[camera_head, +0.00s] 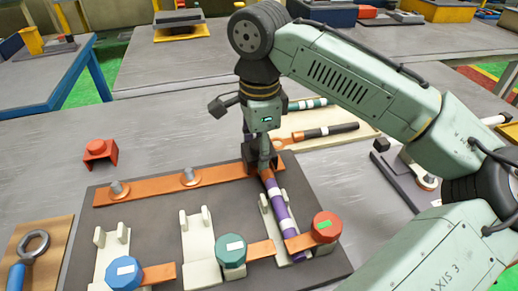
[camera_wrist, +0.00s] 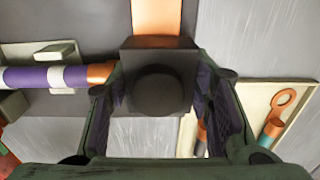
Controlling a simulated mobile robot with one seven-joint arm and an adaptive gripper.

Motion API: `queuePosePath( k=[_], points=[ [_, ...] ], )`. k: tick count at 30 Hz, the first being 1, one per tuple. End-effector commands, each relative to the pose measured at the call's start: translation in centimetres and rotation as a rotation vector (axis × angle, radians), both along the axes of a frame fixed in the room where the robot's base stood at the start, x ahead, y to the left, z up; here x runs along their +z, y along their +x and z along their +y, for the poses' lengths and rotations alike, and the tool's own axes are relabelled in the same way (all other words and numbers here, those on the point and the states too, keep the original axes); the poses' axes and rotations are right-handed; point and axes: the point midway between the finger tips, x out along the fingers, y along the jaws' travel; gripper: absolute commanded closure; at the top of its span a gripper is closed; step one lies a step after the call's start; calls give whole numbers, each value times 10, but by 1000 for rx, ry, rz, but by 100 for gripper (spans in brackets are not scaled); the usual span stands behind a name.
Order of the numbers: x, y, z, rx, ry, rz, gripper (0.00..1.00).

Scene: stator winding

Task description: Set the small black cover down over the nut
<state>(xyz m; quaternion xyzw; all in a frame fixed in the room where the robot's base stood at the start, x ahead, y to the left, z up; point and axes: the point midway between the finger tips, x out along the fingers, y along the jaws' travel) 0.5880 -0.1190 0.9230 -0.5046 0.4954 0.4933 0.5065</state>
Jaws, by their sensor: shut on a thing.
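The small black cover (camera_wrist: 158,75) sits between the fingers of my gripper (camera_wrist: 163,98) in the wrist view, shut on it. It is a dark box with a rounded front and lies over the end of the orange copper bar (camera_wrist: 158,15). In the head view my gripper (camera_head: 262,158) points down at the bar's right end, with the dark cover (camera_head: 249,153) at its fingertips. Two bare nuts (camera_head: 190,177) and (camera_head: 118,190) show on the copper bar (camera_head: 150,187). The nut under the cover is hidden; I cannot tell whether the cover is fully seated.
A purple-and-white rod with an orange end (camera_head: 280,207) rests in a cradle close beside my gripper. Blue (camera_head: 124,272), green (camera_head: 231,250) and red (camera_head: 326,227) caps stand at the front of the dark board. A tray (camera_head: 345,128) with rods lies behind.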

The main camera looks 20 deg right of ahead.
Motion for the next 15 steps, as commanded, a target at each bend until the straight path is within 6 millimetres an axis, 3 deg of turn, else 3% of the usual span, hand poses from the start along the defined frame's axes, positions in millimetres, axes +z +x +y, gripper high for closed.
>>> queuePosePath(
  k=[2,3,13,15],
  points=[
    [-2,-1,0,1,0,4,77],
    [-2,-1,0,1,0,4,52],
    [-2,-1,0,1,-1,4,30],
    [-1,-1,0,1,-1,4,30]
  ],
)
